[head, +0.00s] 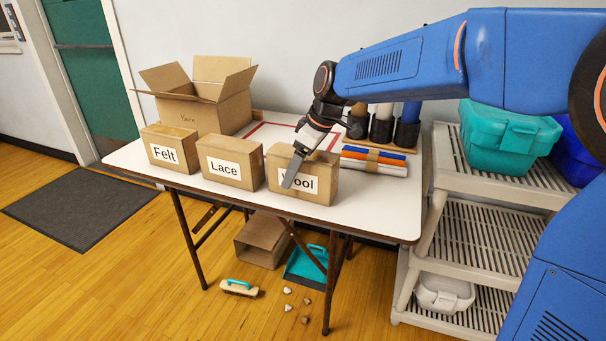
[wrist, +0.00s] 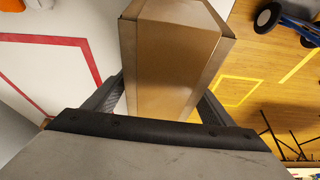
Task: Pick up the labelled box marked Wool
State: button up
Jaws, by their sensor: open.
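The small brown box labelled Wool (head: 305,185) stands upright at the right end of a row on the white table. My gripper (head: 298,163) points down over it. One finger is in front of its front face and covers part of the label; the other finger is hidden in the head view. In the wrist view the box (wrist: 175,62) sits between the two open fingers (wrist: 163,92). I cannot tell whether either finger touches it.
Boxes marked Lace (head: 232,172) and Felt (head: 162,156) stand to the left on the table (head: 372,206). An open Yarn carton (head: 205,108) is behind them. Coloured rolls (head: 378,160) lie close on the right. A shelf rack (head: 480,215) stands further right.

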jog(key=c, duration=1.4)
jog(key=shift+c, duration=0.2)
